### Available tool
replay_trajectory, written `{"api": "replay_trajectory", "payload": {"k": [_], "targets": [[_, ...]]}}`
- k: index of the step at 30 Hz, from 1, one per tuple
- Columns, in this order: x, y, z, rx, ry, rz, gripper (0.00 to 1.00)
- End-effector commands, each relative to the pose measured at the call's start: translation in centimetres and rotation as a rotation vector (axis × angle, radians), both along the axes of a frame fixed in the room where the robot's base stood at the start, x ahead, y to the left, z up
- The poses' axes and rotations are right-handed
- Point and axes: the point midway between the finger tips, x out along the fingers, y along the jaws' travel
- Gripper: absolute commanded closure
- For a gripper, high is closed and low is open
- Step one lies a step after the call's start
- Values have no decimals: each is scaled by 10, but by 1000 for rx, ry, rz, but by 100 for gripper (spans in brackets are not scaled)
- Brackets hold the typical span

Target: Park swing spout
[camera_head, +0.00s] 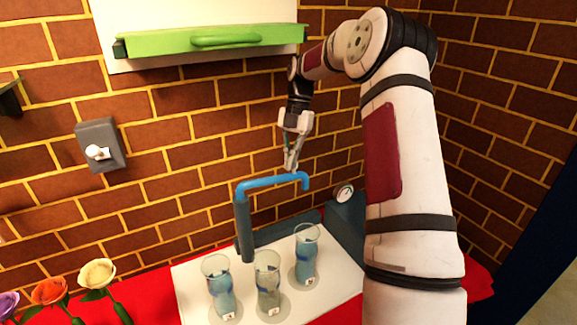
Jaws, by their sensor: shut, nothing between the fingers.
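The blue swing spout (272,181) sits on a dark teal post (244,228) at the back of a white board. Its arm reaches to the right and its tip turns down above and near the right vase. My gripper (291,168) points down just above the spout's arm, near its right end. The fingers are shut with nothing between them. I cannot tell whether they touch the spout. Three glass vases stand on the board: a left vase (221,287), a middle vase (267,287) and a right vase (306,256). The left and right ones show blue contents.
The white board (190,284) lies on a red cloth (150,290). A teal box with a round gauge (344,194) stands at the back right. A grey wall switch (99,145), a green drawer (210,39) and several flowers (98,274) are also in view. My arm covers the right side.

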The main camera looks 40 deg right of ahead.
Motion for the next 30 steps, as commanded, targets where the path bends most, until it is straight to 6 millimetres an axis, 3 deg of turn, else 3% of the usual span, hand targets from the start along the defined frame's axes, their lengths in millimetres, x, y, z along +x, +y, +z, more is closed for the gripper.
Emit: {"api": "replay_trajectory", "payload": {"k": [22, 30], "targets": [[10, -4, 0, 0, -1, -1, 100], [-2, 0, 2, 0, 2, -1, 100]]}}
